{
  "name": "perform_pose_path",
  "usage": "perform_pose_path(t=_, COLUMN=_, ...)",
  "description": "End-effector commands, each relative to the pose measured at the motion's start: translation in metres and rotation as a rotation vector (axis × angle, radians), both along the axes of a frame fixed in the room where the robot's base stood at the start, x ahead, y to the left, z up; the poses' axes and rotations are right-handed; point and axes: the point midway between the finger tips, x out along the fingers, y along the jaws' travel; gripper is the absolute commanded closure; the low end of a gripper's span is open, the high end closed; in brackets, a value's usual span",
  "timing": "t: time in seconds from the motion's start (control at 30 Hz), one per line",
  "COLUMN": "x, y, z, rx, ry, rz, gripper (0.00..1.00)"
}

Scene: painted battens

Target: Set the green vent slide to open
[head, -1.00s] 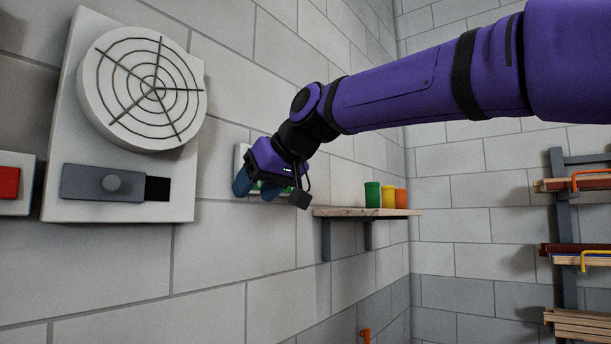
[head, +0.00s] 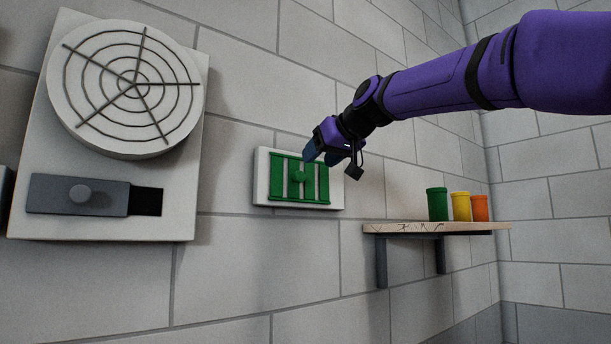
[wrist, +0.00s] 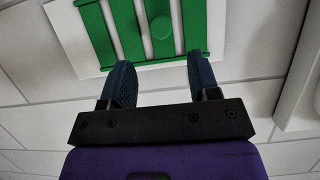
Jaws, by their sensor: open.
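The green vent slide (head: 283,181) is a green panel with upright bars and a small knob, set on a white plate (head: 262,178) on the wall. Pale upright gaps show between the bars. My gripper (head: 333,160) is open and empty at the plate's upper right in the head view, partly covering it. In the wrist view its two blue fingers (wrist: 160,80) point at the slide, one on each side of the knob's line, seemingly short of the knob.
A round fan grille (head: 125,88) on a panel with a grey slide (head: 78,195) is at the left. A wooden shelf (head: 440,228) below right holds green (head: 437,204), yellow (head: 461,206) and orange (head: 480,208) cups. The wall below the vent is clear.

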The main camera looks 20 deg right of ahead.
Motion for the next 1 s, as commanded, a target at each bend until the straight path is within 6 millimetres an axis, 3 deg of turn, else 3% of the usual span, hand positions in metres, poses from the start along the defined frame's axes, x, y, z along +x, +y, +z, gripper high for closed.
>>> perform_pose_path(t=0.2, x=0.036, y=0.012, z=-0.016, rx=0.000, ry=0.003, rz=0.002, gripper=0.44)
perform_pose_path(t=0.4, x=0.059, y=0.019, z=-0.026, rx=-0.001, ry=0.003, rz=0.001, gripper=0.44)
perform_pose_path(t=0.87, x=0.069, y=0.023, z=-0.030, rx=0.000, ry=0.001, rz=0.000, gripper=0.44)
perform_pose_path(t=1.0, x=0.068, y=0.023, z=-0.030, rx=0.000, ry=0.001, rz=0.000, gripper=0.74)
